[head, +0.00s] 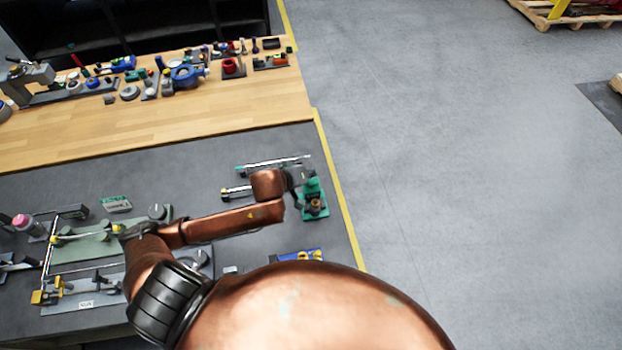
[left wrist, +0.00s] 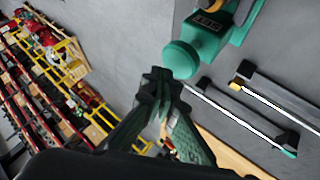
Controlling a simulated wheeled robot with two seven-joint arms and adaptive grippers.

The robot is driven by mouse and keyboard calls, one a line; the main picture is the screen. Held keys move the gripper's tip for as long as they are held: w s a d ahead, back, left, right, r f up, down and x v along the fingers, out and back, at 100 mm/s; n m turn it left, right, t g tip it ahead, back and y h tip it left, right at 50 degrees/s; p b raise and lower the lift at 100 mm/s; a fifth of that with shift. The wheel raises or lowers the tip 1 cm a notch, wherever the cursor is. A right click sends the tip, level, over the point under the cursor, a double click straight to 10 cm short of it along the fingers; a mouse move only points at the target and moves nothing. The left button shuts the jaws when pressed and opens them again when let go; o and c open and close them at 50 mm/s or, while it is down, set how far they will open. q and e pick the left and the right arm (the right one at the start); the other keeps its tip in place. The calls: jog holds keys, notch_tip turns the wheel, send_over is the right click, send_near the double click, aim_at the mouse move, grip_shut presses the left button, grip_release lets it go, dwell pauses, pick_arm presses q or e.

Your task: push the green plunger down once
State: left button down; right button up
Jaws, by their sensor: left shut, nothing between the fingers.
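The green plunger (left wrist: 181,59) shows in the left wrist view as a round green knob on a green device body (left wrist: 213,35). The same green device (head: 314,202) stands near the right edge of the grey table in the head view, partly covered by my left gripper (head: 300,178). In the left wrist view my left gripper (left wrist: 160,80) is shut and empty, its fingertips beside the plunger knob. I cannot tell whether they touch it. My right gripper is not in view.
Rods with dark handles (left wrist: 240,112) lie close to the device. Other valve-like fixtures (head: 100,240) fill the left of the grey table. A wooden bench (head: 150,120) with several small parts is behind. Open floor (head: 450,150) lies to the right.

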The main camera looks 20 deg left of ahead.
aim_at(310, 179)
pick_arm(q)
jog(key=shift+f, duration=0.2)
dwell(0.7)
jog(key=shift+f, duration=0.2)
jog(key=shift+f, duration=1.2)
dwell(1.1)
jog(key=shift+r, duration=0.1)
jog(key=shift+r+p, duration=1.5)
jog(key=shift+p, duration=0.05)
